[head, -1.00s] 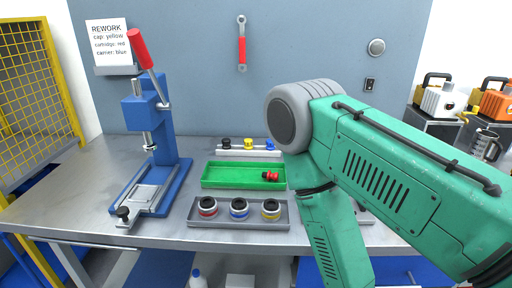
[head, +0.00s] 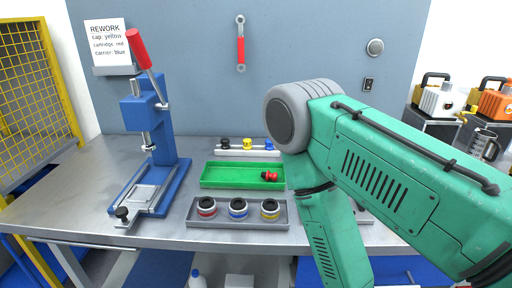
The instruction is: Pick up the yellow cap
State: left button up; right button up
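The yellow cap (head: 247,142) appears to be the small yellow piece in the middle of the pale rack (head: 234,152) at the back of the bench. A black piece (head: 223,143) stands to its left and a blue piece (head: 269,144) to its right. A green arm of mine comes in from the right and bends down in front of the bench's right part. Its gripper is out of sight. My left gripper is not in view either.
A green tray (head: 226,185) holds a red-and-black part (head: 269,176). A grey tray (head: 236,222) holds red-, blue- and yellow-banded dark rings. A blue press (head: 167,140) with a red-handled lever stands left. The sign (head: 107,45) reads cap yellow, cartridge red, carrier blue.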

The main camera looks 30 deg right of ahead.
aim_at(247, 142)
jog(key=z, duration=0.85)
